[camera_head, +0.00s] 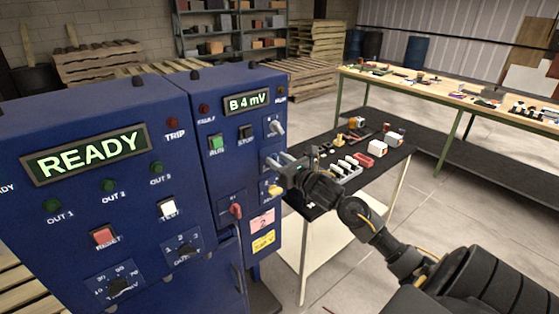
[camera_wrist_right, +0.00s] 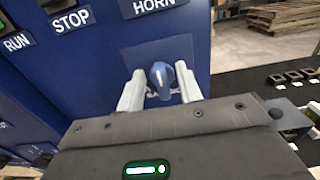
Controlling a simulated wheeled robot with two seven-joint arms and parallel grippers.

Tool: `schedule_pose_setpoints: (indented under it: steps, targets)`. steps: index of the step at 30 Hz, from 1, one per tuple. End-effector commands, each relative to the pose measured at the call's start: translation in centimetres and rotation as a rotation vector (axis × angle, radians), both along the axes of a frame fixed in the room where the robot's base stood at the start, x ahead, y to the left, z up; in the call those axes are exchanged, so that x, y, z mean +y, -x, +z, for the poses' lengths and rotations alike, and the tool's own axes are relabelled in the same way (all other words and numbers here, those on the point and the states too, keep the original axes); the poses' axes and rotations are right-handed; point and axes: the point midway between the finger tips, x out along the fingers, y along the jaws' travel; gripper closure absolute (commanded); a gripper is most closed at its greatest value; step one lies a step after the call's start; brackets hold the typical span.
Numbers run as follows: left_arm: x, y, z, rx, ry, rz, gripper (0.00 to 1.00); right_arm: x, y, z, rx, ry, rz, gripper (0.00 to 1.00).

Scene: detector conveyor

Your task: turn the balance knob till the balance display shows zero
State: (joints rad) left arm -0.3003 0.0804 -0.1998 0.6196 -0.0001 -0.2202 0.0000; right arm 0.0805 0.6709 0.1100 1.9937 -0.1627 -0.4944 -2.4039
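The balance display (camera_head: 247,101) on the blue cabinet reads "B 4 mV" in green. In the right wrist view, a blue-grey knob (camera_wrist_right: 160,78) sits on a blue plate below the "HORN" label. My right gripper (camera_wrist_right: 160,90) is open, with one pale finger on each side of this knob; narrow gaps seem to show, though contact is hard to judge. In the head view, my right gripper (camera_head: 280,160) is at the cabinet's right side and largely hides the knob. My left gripper is not in view.
Beside the gripper are a grey switch (camera_head: 278,127), a yellow knob (camera_head: 274,190) and a red handle (camera_head: 236,210). A second blue panel with a "READY" display (camera_head: 87,155) stands at left. A black-topped table (camera_head: 325,195) with small parts stands right of the cabinet.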

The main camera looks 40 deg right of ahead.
Motion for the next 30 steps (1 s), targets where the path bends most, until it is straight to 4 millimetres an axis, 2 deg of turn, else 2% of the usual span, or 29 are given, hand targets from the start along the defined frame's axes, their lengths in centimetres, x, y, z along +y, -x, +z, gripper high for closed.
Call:
schedule_pose_setpoints:
  steps: [1, 7, 19, 30]
  targets:
    - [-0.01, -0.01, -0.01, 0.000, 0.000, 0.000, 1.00, -0.01, 0.01, 0.00, 0.000, 0.000, 0.000, 0.67]
    - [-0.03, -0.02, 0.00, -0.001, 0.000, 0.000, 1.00, -0.01, 0.03, 0.01, 0.000, 0.000, 0.000, 0.93]
    - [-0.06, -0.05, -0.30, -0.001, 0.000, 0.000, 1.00, -0.11, 0.04, -0.05, -0.002, -0.087, 0.000, 0.93]
    - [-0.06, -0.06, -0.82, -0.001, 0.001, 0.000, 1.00, -0.48, 0.05, -0.11, -0.008, -0.396, -0.001, 0.93]
